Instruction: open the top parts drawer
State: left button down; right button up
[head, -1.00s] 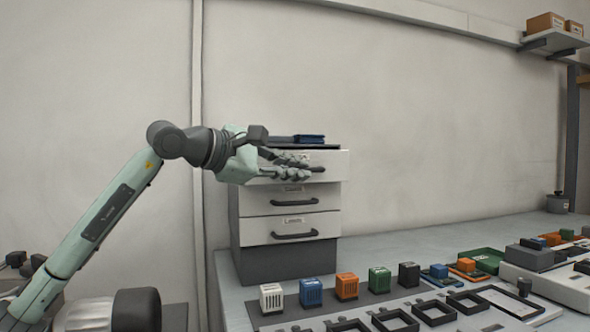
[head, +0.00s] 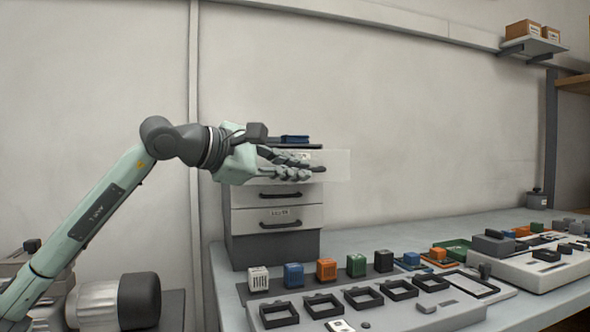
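The grey drawer cabinet (head: 270,252) stands at the back left of the bench, with white drawer fronts. The top parts drawer (head: 338,166) is partly pulled out; its front juts to the right past the drawers below. My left gripper (head: 310,168) is at this front, its fingers closed around the dark handle (head: 320,169), which they mostly hide. The middle drawer (head: 300,194) and the bottom drawer (head: 300,218) look shut. The inside of the top drawer is hidden. My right gripper is not in view.
A dark blue item (head: 295,139) lies on top of the cabinet. Several coloured blocks, such as an orange one (head: 326,269), stand in a row on the bench before it, near a tray with black frames (head: 362,298). The bench (head: 400,232) behind is clear.

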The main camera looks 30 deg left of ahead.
aim_at(266, 163)
pick_arm(q)
jog(key=c, duration=1.9)
grip_release()
jog(key=shift+c, duration=0.2)
jog(key=shift+s+a, duration=0.1)
jog(key=v, duration=0.6)
jog(key=shift+f, duration=0.15)
jog(key=shift+v, duration=3)
